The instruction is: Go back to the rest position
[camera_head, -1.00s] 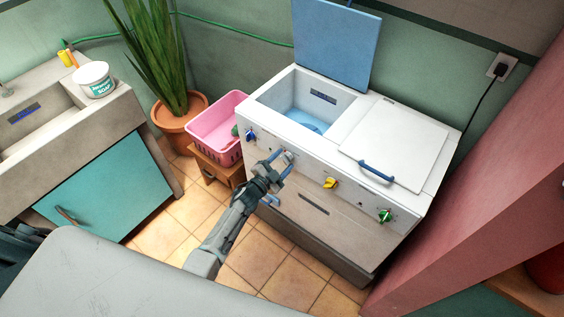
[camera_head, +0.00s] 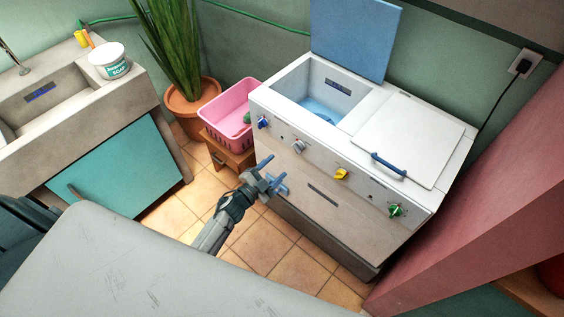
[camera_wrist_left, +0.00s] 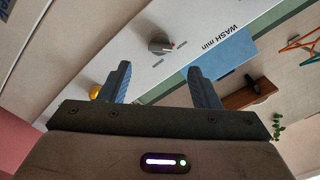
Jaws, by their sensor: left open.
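My left gripper (camera_head: 272,175) is open and empty in the head view, in front of the white washing machine (camera_head: 300,165) and below its grey knob (camera_head: 298,146). A gap shows between the fingers and the knob. In the left wrist view, the two spread fingers of the gripper (camera_wrist_left: 158,72) have nothing between them. The grey knob (camera_wrist_left: 160,45) shows beyond them on the white panel, beside the "WASH min" label. My right gripper is not in view.
A pink basket (camera_head: 228,128) on a small wooden stool (camera_head: 232,158) and a potted plant (camera_head: 190,98) stand left of the machine. The blue lid (camera_head: 355,38) is up. A sink cabinet (camera_head: 115,165) is at left. Tiled floor (camera_head: 265,245) is free.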

